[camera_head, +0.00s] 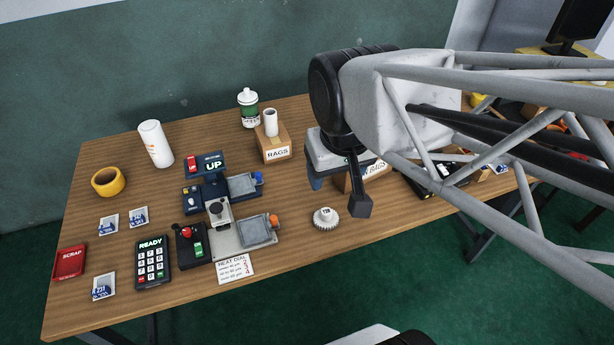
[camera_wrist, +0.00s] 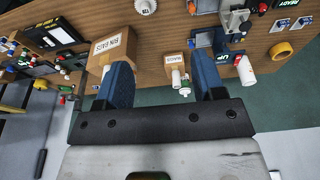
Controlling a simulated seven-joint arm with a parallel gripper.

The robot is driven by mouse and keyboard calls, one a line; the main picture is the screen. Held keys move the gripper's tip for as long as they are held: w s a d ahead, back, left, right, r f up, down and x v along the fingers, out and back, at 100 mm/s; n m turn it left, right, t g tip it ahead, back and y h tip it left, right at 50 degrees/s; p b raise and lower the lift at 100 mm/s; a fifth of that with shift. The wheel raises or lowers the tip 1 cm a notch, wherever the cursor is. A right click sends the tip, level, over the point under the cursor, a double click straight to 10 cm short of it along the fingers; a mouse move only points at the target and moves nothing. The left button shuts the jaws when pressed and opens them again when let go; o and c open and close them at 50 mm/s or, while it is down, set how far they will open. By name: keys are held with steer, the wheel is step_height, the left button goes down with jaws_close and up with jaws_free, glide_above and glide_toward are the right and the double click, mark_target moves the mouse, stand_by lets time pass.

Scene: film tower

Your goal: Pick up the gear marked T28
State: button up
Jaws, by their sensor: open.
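A grey toothed gear (camera_head: 326,218) with a light top lies flat on the table right of the machine. Its marking is small, but looks like T28. It also shows at the top edge of the wrist view (camera_wrist: 145,7), partly cut off. My gripper (camera_wrist: 162,72) is open, with two blue fingers apart and nothing held between them. In the head view my gripper is partly hidden by my wrist, above and behind the gear. The gear is apart from the fingers.
A bin bags box (camera_wrist: 112,48) stands close to my gripper. A rags box (camera_head: 275,151) with a white roll is behind left. A card (camera_head: 236,269) lies at the front edge. Bare table surrounds the gear.

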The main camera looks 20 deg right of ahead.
steer(key=m+y, duration=1.3)
steer(key=m, duration=0.7)
glide_toward(327, 211)
steer(key=shift+t, duration=0.3)
steer(key=a, duration=0.4)
steer(key=shift+a+f, duration=0.3)
steer(key=shift+f, duration=0.1)
steer(key=shift+w+d+f+m+t, duration=0.1)
steer(key=shift+d+f+m+t, duration=0.3)
steer(key=shift+f+m, duration=0.2)
steer(key=shift+a, duration=0.15)
steer(key=shift+x, duration=1.2)
steer(key=shift+a, duration=0.1)
steer(key=shift+x, duration=2.5)
